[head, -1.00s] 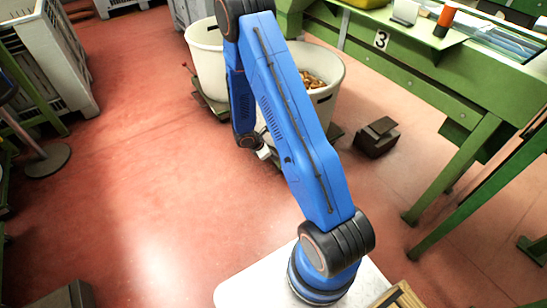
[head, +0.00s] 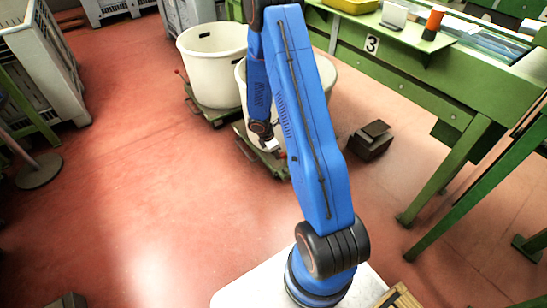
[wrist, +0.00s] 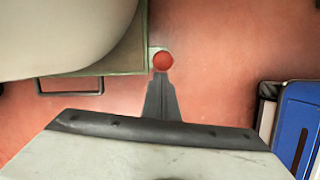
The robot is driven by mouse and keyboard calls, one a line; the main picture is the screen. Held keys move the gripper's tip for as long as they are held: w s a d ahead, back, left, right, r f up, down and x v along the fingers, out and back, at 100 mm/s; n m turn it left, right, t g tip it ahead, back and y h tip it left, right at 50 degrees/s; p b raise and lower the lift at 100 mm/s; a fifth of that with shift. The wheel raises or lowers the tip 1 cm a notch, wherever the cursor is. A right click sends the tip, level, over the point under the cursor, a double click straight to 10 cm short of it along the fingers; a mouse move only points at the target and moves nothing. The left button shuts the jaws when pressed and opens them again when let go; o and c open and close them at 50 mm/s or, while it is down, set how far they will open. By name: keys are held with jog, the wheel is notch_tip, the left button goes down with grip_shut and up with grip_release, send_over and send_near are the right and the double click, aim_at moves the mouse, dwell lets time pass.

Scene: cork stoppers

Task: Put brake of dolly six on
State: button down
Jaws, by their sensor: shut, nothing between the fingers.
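My gripper (wrist: 162,80) is shut and empty, its tip pointing at a red round knob (wrist: 163,61) at the corner of a green dolly (wrist: 130,66). The tip is just short of the knob in the picture; I cannot tell whether they touch. In the head view my gripper (head: 271,146) is low beside the front of the nearer green dolly (head: 252,155). This dolly bears a cream tub (wrist: 55,30), partly hidden by my arm in the head view. I see no number on the dolly, and the knob's lever is hidden.
A second cream tub (head: 213,65) stands on another dolly (head: 213,112) with a red-tipped lever, behind to the left. A dark brown box (head: 370,142) is on the floor to the right, near a green bench (head: 430,90) marked 3.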

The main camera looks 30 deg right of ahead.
jog(key=d, duration=1)
jog(key=shift+r, duration=0.15)
jog(key=shift+d, duration=0.25)
jog(key=v, duration=1.8)
jog(key=shift+a, duration=0.35)
jog(key=shift+w, duration=0.15)
